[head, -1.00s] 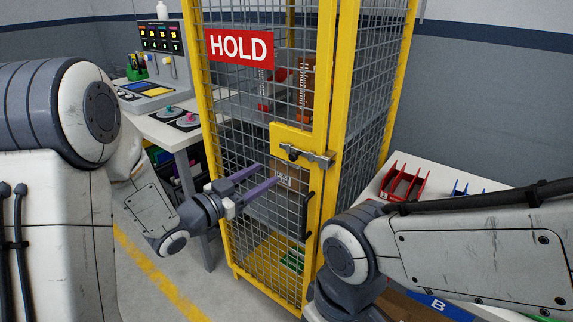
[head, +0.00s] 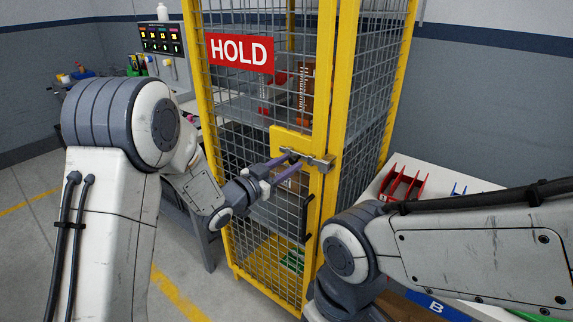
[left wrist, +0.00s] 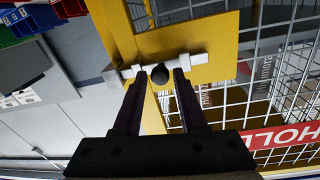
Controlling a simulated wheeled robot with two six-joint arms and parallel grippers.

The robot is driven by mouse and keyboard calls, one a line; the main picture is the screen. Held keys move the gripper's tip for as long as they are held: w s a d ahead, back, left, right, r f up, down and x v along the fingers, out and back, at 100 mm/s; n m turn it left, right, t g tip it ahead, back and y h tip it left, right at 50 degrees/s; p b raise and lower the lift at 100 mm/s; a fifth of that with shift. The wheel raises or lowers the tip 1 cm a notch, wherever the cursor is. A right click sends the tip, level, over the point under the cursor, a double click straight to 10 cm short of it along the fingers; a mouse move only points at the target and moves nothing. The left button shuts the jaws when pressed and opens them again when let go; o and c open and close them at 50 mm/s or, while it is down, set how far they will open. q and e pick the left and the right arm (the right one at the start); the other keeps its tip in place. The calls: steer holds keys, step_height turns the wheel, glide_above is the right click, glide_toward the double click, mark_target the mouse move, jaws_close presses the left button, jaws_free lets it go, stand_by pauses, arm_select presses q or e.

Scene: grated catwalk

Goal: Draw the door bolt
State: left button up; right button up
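The door bolt (head: 317,160) is a silver bar with a dark round knob (left wrist: 160,73). It sits on a yellow plate (head: 290,138) on the mesh cage door and reaches across to the yellow door post. My left gripper (head: 296,165) is open at the bolt. In the left wrist view its two dark fingers (left wrist: 160,80) stand on either side of the knob, with gaps showing; the bolt bar (left wrist: 200,59) runs across behind the tips. Whether the fingers touch anything is unclear. My right arm crosses the lower right; its gripper is out of view.
A red HOLD sign (head: 239,50) hangs on the door. A black door handle (head: 307,217) is below the bolt. A bench with a control panel stands left, and a table with red bins (head: 403,184) stands right.

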arm_select(q)
jaws_close()
steer(key=shift+w+a, duration=0.6)
steer(key=shift+a, duration=0.25)
steer(key=shift+w+a, duration=0.6)
steer(key=shift+a, duration=0.25)
steer(key=o, duration=0.5)
jaws_free()
steer(key=shift+a, duration=0.1)
steer(key=b, duration=0.1)
glide_toward(286, 151)
steer(key=v, duration=0.5)
steer(key=shift+s+f, duration=0.1)
steer(key=shift+s, duration=0.2)
